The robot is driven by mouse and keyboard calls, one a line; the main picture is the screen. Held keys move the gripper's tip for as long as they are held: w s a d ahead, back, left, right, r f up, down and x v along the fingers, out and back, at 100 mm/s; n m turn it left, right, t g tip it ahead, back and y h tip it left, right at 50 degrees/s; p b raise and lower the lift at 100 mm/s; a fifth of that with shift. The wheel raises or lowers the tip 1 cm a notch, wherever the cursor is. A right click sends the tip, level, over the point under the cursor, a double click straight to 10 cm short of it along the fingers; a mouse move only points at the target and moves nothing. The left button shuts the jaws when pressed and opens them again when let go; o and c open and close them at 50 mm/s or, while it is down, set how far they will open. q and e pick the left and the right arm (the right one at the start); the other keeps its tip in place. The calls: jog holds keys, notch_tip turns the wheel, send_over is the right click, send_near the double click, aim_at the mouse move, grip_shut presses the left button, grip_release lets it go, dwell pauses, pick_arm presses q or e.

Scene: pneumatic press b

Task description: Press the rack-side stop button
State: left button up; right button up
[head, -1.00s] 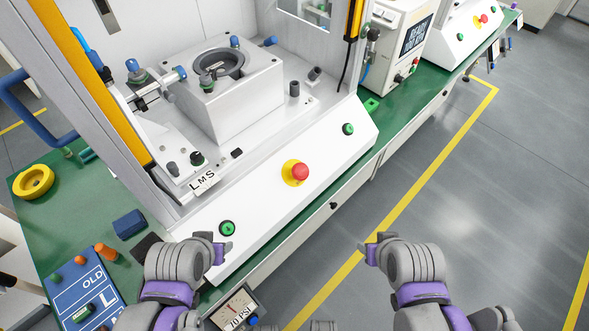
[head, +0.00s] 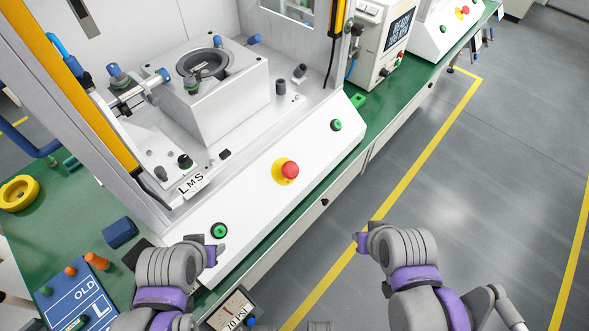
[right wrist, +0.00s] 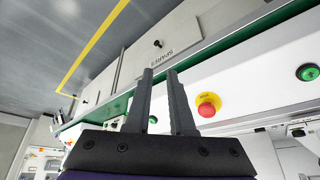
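A red mushroom stop button (head: 289,170) on a yellow disc sits on the sloped white front panel of the near press. It also shows in the right wrist view (right wrist: 207,106), right of the fingers and apart from them. A second red stop button (head: 466,12) is on the farther press at the top right. My right gripper (head: 361,241) is in front of the bench, below and right of the near button. In the right wrist view its two fingers (right wrist: 160,72) are apart with nothing between them. My left gripper (head: 218,251) is at the panel's lower left; its finger gap is hidden.
Green buttons (head: 219,231) and (head: 336,125) flank the near stop button. A gauge (head: 232,308) stands near my left gripper. A blue board (head: 75,300) and a yellow ring (head: 19,193) lie on the green bench at left. Grey floor (head: 460,180) is open at right.

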jog(key=w+a+r+m+y+b, duration=0.1)
jog(key=w+a+r+m, duration=0.1)
jog(key=w, duration=0.3)
jog(key=w+a+r+m+y+b, duration=0.1)
jog(key=w+a+r+m+y, duration=0.1)
jog(key=w, duration=0.3)
jog(key=w+a+r+m+y+b, duration=0.1)
jog(key=w+a+r+m+y, duration=0.1)
jog(key=w+a+r+m, duration=0.1)
jog(key=shift+w+a+r+m, duration=0.15)
jog(key=shift+w+r+m, duration=0.2)
jog(key=shift+w, duration=0.25)
jog(key=shift+w+a+r+m, duration=0.1)
jog(key=shift+w+r+m, duration=0.1)
jog(key=shift+w+m, duration=0.35)
grip_shut()
